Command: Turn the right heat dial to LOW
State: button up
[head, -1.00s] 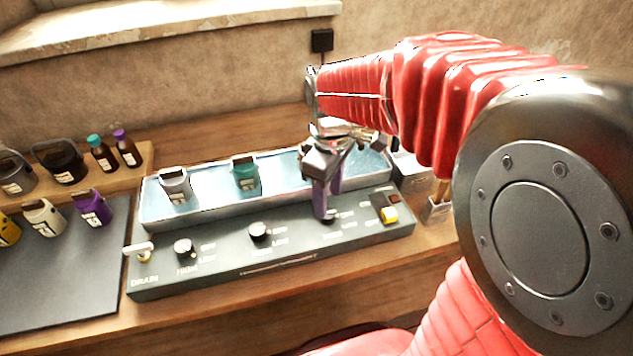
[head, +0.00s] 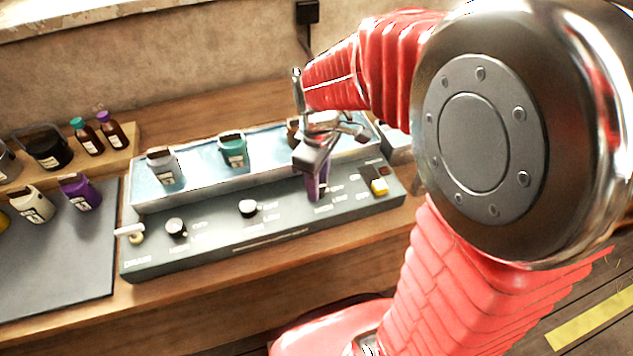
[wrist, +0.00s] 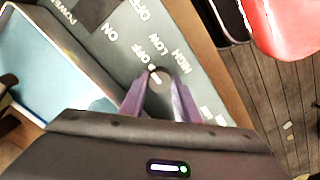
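The right heat dial (wrist: 160,79) is a small round dark knob with a white mark, with OFF, LOW and HIGH printed around it. In the wrist view its mark points up and left, towards the OFF lettering. My gripper (wrist: 161,82) has its two purple fingers on either side of the dial, with the tips very near or touching it. I cannot tell whether they press on it. In the head view my gripper (head: 317,197) is down at the right part of the grey control panel (head: 215,255), and its fingers hide the dial.
Two other black dials, left (head: 176,227) and middle (head: 248,207), are on the panel, with a white drain handle (head: 130,231) at its left end. The water bath (head: 195,182) lies behind.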

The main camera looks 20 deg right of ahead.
jog(key=c, duration=0.5)
jog(key=shift+a, duration=0.15)
jog(key=shift+c, duration=0.2)
jog(key=m, duration=0.8)
jog(key=shift+d+m, duration=0.2)
jog(key=shift+m, duration=0.2)
